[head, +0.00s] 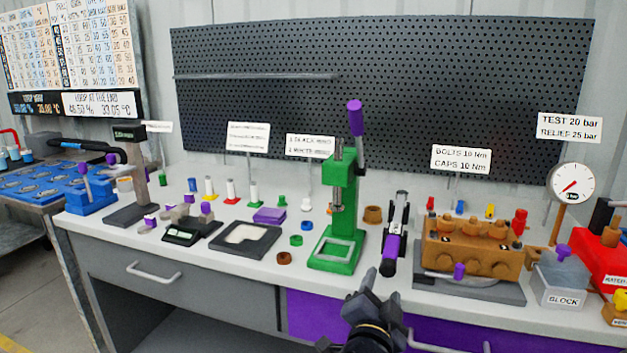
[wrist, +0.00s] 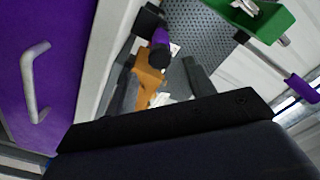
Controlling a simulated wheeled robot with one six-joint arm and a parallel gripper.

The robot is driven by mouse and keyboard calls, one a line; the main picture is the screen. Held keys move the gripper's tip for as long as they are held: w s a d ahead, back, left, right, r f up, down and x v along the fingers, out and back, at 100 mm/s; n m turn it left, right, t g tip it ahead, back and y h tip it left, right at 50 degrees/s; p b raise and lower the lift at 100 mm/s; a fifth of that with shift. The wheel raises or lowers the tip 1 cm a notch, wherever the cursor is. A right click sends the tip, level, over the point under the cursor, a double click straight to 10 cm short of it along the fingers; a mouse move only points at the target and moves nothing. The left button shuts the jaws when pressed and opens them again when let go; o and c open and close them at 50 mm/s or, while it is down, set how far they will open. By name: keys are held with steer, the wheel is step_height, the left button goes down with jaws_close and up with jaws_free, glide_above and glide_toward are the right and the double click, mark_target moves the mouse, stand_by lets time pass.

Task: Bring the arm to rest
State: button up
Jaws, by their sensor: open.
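My gripper (head: 372,284) is in front of the workbench's front edge in the head view, between the green press and the orange pump block. In the wrist view my gripper (wrist: 160,82) shows its two dark fingers apart, with nothing seen between them that it holds. The wrist picture is tilted, with the purple drawer at the left. My arm's forward part rises from the bottom of the head view; the rest of it is out of view.
The bench carries a green press (head: 337,215), a dark tool with a purple grip (head: 392,247), an orange pump block (head: 470,248) and a grey block fixture (head: 560,278). A purple drawer (head: 312,318) with a handle is below. A perforated panel (head: 390,90) stands behind.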

mark_target(387, 272)
steer(key=x, duration=0.5)
steer(key=shift+w+d+f+b, duration=0.1)
steer(key=shift+w+d+b, duration=0.05)
steer(key=shift+b, duration=0.15)
steer(key=shift+w+f+m, duration=0.1)
steer(key=shift+w+m, duration=0.1)
steer(key=shift+m, duration=0.1)
steer(key=shift+s+m+b, duration=0.15)
steer(key=shift+m+b, duration=0.6)
steer(key=shift+m, duration=0.25)
steer(key=m+b, duration=0.1)
steer(key=m, duration=0.2)
steer(key=m+b, duration=0.3)
steer(key=m, duration=0.6)
steer(key=m+b, duration=0.1)
steer(key=m, duration=0.1)
steer(key=shift+r+m+b, duration=0.2)
steer(key=shift+m+b, duration=0.1)
steer(key=shift+m, duration=0.1)
steer(key=shift+r+m+b, duration=0.1)
steer(key=shift+m+b, duration=0.25)
steer(key=shift+m, duration=1.95)
steer(key=shift+s, duration=0.1)
